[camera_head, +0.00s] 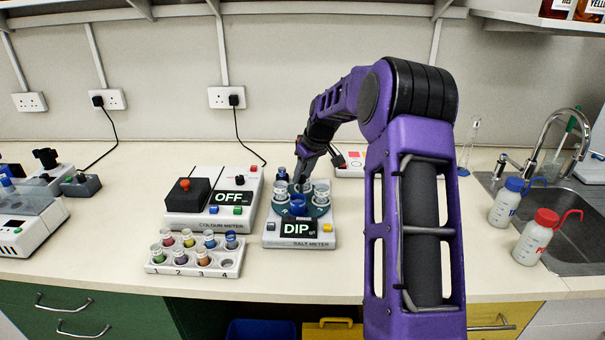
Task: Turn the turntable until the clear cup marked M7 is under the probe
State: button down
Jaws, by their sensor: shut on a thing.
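The salt meter (325,243) stands on the bench with a display reading "DIP". On it is the dark teal turntable (314,210), which carries several small cups. A clear cup (280,196) is at its left and another clear cup (321,193) at its right. A blue cup (298,205) is at its front. Their marks are too small to read, so I cannot tell which is M7. My gripper (301,184) points down at the back of the turntable, shut on some part of it; its fingertips are small and dark here. I cannot make out the probe clearly.
The colour meter (184,221), showing "OFF", stands to the left. A rack (193,267) of coloured vials stands in front of it. Wash bottles (505,206) and a sink (568,258) are at the right.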

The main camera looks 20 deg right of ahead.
jog(key=shift+n, duration=0.4)
dwell(0.4)
jog(key=c, duration=0.5)
grip_release()
jog(key=shift+c, duration=0.2)
jog(key=shift+r, duration=0.1)
jog(key=v, duration=1.7)
jog(key=shift+d, duration=0.3)
jog(key=shift+w+r, duration=0.1)
